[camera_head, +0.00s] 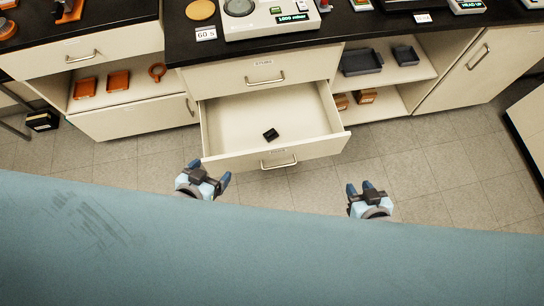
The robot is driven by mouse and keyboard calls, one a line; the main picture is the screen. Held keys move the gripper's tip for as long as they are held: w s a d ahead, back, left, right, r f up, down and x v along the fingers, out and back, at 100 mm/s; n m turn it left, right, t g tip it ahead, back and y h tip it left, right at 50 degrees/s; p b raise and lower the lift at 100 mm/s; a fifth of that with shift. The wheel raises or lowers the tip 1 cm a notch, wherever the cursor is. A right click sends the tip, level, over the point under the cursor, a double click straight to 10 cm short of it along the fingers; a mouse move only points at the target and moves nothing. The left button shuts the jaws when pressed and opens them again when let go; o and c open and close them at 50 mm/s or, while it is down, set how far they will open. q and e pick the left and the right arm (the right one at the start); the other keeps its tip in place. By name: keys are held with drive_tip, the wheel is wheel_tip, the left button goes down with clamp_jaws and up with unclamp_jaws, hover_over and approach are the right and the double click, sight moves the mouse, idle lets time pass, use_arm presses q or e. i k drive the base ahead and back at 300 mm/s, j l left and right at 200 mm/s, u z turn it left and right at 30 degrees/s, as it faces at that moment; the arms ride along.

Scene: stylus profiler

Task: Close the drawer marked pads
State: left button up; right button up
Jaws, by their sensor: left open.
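An open cream drawer (240,158) sticks out from the middle cabinet, under a shut drawer (262,73) with a small label that looks like "STUBS". I cannot read a pads label on the open one. Its front has a metal bar handle (279,162), and a small black block (271,134) lies inside. My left gripper (209,172) is open and empty, just in front of the drawer's left front corner; I cannot tell whether it touches. My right gripper (360,187) is over the floor, right of and nearer than the drawer front, with nothing visible in it; its opening is unclear.
The black counter (335,30) above carries a profiler instrument (262,18). Open shelves right of the drawer hold dark trays (361,62) and brown boxes (366,96). Orange items (118,80) sit on a left shelf. The tiled floor (440,165) around the drawer is clear.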

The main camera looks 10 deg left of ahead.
sight(305, 117)
drive_tip(key=k+j+z, duration=0.2)
drive_tip(key=j, duration=0.2)
drive_tip(key=k+j+z, duration=0.2)
drive_tip(key=j, duration=0.2)
drive_tip(key=i+j+z, duration=0.15)
drive_tip(key=j, duration=0.25)
drive_tip(key=i+j+z, duration=0.15)
drive_tip(key=j, duration=0.25)
drive_tip(key=j+z, duration=0.15)
drive_tip(key=j, duration=0.25)
